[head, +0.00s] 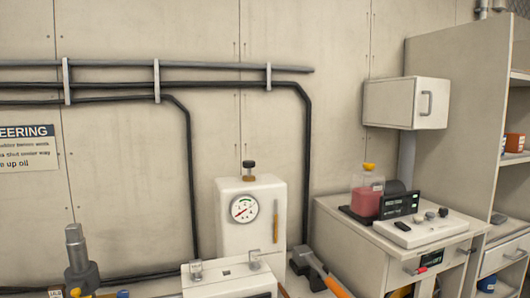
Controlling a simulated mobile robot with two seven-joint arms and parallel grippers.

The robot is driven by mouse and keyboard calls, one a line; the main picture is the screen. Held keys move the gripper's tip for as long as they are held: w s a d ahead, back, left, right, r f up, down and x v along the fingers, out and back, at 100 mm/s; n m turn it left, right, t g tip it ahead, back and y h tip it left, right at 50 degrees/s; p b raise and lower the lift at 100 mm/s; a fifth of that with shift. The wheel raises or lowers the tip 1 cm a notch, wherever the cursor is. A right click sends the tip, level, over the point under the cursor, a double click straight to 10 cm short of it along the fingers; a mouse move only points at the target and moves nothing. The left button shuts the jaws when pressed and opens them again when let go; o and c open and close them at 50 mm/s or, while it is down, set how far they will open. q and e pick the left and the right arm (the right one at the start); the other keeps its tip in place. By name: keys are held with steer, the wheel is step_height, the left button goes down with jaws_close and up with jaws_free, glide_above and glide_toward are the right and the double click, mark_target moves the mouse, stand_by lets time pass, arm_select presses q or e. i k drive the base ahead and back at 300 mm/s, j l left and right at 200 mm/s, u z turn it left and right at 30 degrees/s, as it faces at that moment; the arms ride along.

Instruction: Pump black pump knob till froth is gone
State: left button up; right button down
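A black knob (249,165) with a brown collar under it stands on top of a white housing (228,233). The housing has a round dial gauge (244,208) with a green arc and a red needle. A clear bottle (367,197) with pinkish-red liquid and a yellow cap stands on a dark base at the right. Whether there is froth in it is too small to tell. Small dark knobs (443,212) sit on the white console (428,230) beside it. Neither of my grippers is in view.
A grey lever with an orange grip (336,287) stands right of the housing. A white latched box (229,279) is in front, a grey cylindrical fitting (78,255) at left. A wall cabinet (405,103) and shelving (455,120) are at right. Pipes run along the wall.

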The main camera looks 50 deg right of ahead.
mark_target(247, 165)
steer(key=k+l, duration=0.15)
steer(key=l, duration=0.2)
steer(key=k+l, duration=0.15)
steer(key=l, duration=0.25)
steer(key=k+l, duration=0.1)
steer(key=l, duration=0.25)
